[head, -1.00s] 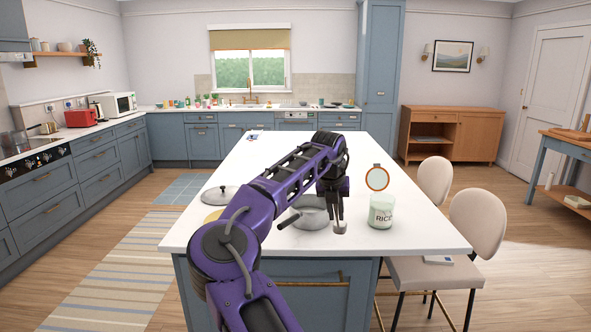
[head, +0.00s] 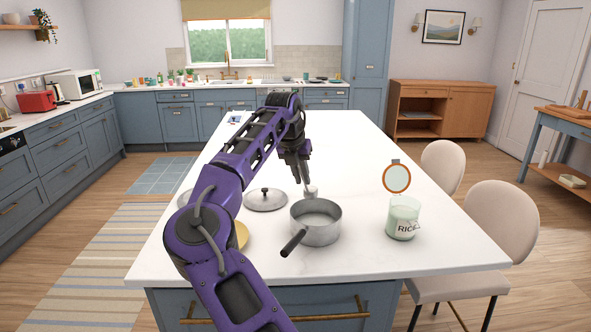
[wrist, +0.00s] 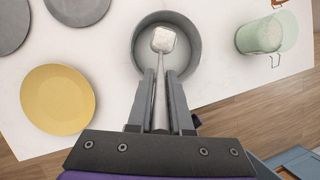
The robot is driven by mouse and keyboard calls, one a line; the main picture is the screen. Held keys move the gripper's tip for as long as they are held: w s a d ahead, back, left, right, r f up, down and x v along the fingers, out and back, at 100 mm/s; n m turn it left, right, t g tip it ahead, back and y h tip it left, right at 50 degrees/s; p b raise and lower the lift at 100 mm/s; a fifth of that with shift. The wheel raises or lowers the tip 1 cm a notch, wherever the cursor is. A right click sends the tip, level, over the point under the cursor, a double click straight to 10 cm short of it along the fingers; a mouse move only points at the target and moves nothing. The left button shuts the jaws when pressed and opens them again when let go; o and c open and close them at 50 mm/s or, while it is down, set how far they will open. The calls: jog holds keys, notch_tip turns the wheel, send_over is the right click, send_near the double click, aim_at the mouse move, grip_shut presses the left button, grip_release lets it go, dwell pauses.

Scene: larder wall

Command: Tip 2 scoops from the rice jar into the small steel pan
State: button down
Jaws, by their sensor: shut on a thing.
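The rice jar (head: 403,219) is pale green glass, labelled RICE, upright on the island with its round orange-rimmed lid (head: 397,178) swung up. It also shows in the wrist view (wrist: 262,36). The small steel pan (head: 322,236) stands left of it, its dark handle toward me. My gripper (head: 304,180) is shut on the handle of a scoop (head: 311,191). In the wrist view my gripper (wrist: 161,76) points over the pan (wrist: 137,62), and the scoop (wrist: 163,40) shows white contents above the pan's opening. I cannot tell whether rice lies in the pan.
A steel lid (head: 266,200) lies left of the pan, with a yellow plate (head: 242,234) nearer me, partly behind my arm. Another grey disc (wrist: 12,25) shows in the wrist view. The white island top (head: 365,165) is clear beyond the pan. Chairs (head: 490,235) stand at right.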

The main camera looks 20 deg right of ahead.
jog(key=shift+w+f, duration=0.1)
jog(key=shift+s+d+f+t, duration=0.15)
jog(key=shift+f, duration=0.45)
jog(key=shift+s+d+f+t, duration=0.1)
jog(key=shift+s+f+t, duration=0.05)
jog(key=shift+f, duration=0.45)
jog(key=shift+s+d+f+m+t+y, duration=0.2)
jog(key=shift+s+d+m+t+y, duration=0.15)
jog(key=shift+s+d+t+y, duration=0.55)
jog(key=shift+s+d+f+m+t+y, duration=0.15)
jog(key=shift+s+d+m+t+y, duration=0.25)
jog(key=shift+t+y, duration=0.75)
